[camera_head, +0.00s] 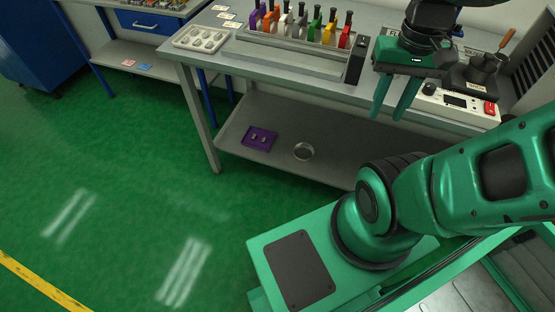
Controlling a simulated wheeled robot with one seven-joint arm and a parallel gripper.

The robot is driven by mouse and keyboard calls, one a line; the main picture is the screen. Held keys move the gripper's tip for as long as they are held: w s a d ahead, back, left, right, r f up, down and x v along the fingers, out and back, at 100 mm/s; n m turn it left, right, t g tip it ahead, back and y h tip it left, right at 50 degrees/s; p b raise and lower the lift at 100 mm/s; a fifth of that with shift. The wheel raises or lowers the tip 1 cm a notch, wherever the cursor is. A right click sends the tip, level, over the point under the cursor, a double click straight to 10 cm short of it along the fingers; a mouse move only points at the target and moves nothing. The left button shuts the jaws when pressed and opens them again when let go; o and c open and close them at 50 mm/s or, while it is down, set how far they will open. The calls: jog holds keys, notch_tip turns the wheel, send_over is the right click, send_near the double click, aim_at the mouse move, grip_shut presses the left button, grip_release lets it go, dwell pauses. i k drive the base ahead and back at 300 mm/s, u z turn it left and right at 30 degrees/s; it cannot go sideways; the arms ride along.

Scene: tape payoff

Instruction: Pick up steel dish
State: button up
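A small round steel dish (304,151) lies on the lower shelf (240,118) of the workbench, right of a purple tray. My gripper (389,114) is at the upper right, above and to the right of the dish in the picture. Its two green fingers point down and stand apart, with nothing between them. It is well clear of the dish and in front of the bench's front edge.
The purple tray (260,138) holds small parts. The bench top (270,59) bears a rack of coloured-handled tools, a light tray with wells (200,39), a black block (357,60) and a white device (458,103). Green floor (130,160) is free at left.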

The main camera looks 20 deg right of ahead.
aim_at(304, 151)
jog(key=u, duration=0.5)
jog(key=k, duration=2.35)
jog(key=z, duration=0.3)
jog(key=i, duration=2)
jog(key=u, duration=0.05)
